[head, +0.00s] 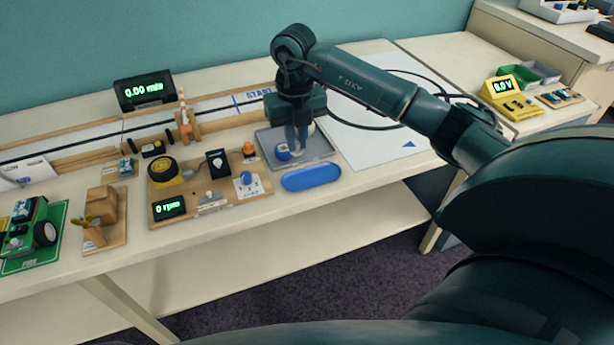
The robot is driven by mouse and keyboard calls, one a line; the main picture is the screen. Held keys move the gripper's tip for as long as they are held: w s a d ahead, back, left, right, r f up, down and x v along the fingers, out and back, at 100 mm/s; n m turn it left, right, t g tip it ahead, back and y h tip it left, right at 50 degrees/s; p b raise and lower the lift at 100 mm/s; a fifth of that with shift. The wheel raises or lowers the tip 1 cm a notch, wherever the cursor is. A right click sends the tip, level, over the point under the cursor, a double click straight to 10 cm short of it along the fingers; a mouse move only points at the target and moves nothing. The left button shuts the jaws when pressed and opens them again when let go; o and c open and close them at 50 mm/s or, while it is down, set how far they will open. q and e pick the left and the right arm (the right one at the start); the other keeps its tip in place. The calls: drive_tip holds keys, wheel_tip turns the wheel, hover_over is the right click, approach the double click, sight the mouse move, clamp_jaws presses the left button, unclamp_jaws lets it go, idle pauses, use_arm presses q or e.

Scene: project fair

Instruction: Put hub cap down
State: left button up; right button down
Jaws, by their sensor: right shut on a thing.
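My right gripper (297,146) points down over the grey tray (322,151) near the table's middle. It is shut on a small blue and white piece, which I take to be the hub cap (283,153). The fingers hide part of this piece. It is low over the tray floor, and I cannot tell whether it touches it. My left gripper is not in view.
A blue oval dish (311,177) lies just in front of the tray. A wooden board (222,208) with a yellow wheel (163,170) and an rpm display (168,207) stands to the left. A white sheet (372,145) to the right is mostly clear.

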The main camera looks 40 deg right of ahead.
sight(298, 182)
wheel_tip(298, 182, down, 9)
drive_tip(key=shift+f, duration=0.1)
idle(0.3)
drive_tip(key=shift+f, duration=0.15)
drive_tip(key=c, duration=1.5)
unclamp_jaws()
drive_tip(key=shift+o, duration=0.2)
